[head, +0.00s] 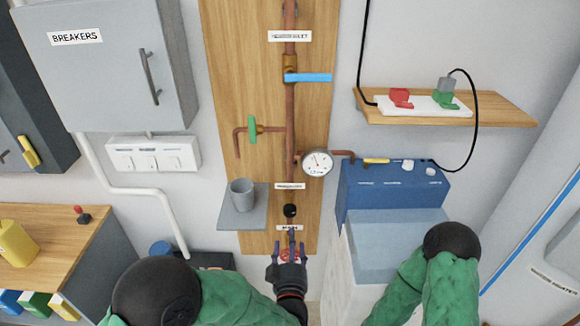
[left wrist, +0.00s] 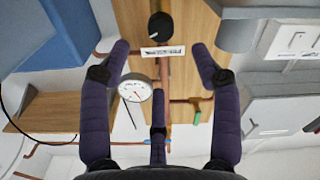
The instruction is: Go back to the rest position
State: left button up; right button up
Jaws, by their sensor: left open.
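My left gripper (head: 290,242) is raised in front of the lower part of the wooden pipe board (head: 222,65), with its fingers pointing up the picture. In the left wrist view the left gripper (left wrist: 160,55) has its dark purple fingers spread wide, with nothing between them. A black knob (head: 290,210) on the copper pipe is just above the fingertips. A red part (head: 290,256) behind the fingers is mostly hidden. My right arm (head: 425,285) shows only in part at the lower right; its gripper is out of view.
A pressure gauge (head: 317,162), a green valve handle (head: 252,129) and a blue lever (head: 308,77) are on the pipes. A grey cup (head: 242,194) stands on a small shelf (head: 228,217). A blue box (head: 395,190) is to the right, below a wooden shelf (head: 510,108).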

pick_arm(q)
jog(key=s+a+f+m+g+h, duration=0.1)
jog(key=a+f+g, duration=0.15)
jog(key=f, duration=0.45)
jog(key=s+a+f+g, duration=0.15)
jog(key=f+g, duration=0.25)
jog(key=f, duration=0.4)
jog(key=s+a+f+m+g+h, duration=0.1)
jog(key=a+f+g, duration=0.15)
jog(key=f, duration=0.45)
jog(key=s+a+f+g+h, duration=0.1)
jog(key=s+f+g, duration=0.3)
jog(key=s, duration=0.5)
jog(key=s+a+f+g+h, duration=0.1)
jog(key=s+a+f+g, duration=0.1)
jog(key=s+f+g, duration=0.2)
jog(key=shift+s+a+f+g, duration=0.3)
jog(key=shift+s+f, duration=1.6)
jog(key=shift+s, duration=0.8)
